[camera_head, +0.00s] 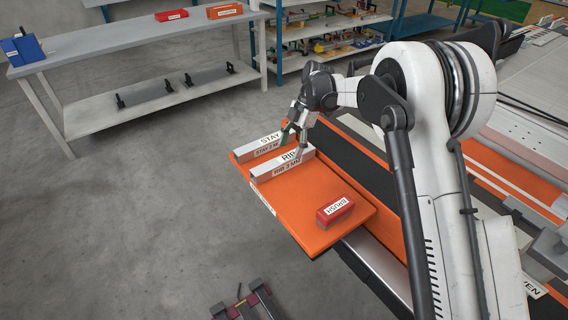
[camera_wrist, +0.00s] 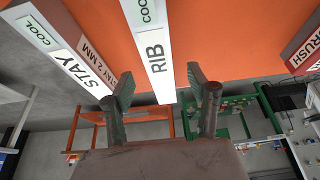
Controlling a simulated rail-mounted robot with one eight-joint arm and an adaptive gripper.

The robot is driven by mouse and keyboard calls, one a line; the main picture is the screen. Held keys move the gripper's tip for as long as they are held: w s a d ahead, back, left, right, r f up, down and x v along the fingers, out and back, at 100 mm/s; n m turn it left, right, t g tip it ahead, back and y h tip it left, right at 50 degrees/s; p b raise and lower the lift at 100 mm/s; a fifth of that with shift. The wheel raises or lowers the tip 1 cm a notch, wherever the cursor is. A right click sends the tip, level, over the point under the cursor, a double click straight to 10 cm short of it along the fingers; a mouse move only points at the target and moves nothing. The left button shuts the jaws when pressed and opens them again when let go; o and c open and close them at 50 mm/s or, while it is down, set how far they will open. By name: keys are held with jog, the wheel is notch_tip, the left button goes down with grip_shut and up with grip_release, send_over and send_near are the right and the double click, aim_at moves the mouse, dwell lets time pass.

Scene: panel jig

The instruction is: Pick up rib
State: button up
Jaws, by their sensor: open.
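The rib (camera_head: 280,167) is a long grey-white bar labelled RIB 3 MM, lying on an orange board (camera_head: 305,210) in the head view. In the wrist view the rib (camera_wrist: 155,50) runs down the middle between the two fingers. My gripper (camera_head: 293,148) is open, pointing down at the rib's right end in the head view. In the wrist view my gripper (camera_wrist: 160,82) has one finger on each side of the rib, with gaps on both sides. How far the fingertips reach down beside it is hard to tell.
A similar bar labelled STAY 2 MM (camera_head: 258,148) lies close behind the rib, parallel to it. A red BRUSH box (camera_head: 335,210) sits near the board's right corner. A grey table (camera_head: 130,38) and a blue-framed shelf (camera_head: 325,35) stand farther back.

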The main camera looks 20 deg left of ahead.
aim_at(284, 158)
jog(key=x, duration=0.4)
jog(key=shift+s+a+r, duration=0.1)
jog(key=shift+s+a, duration=0.15)
jog(key=shift+s, duration=0.05)
jog(key=shift+s+a+f, duration=0.1)
jog(key=shift+f, duration=0.35)
grip_shut()
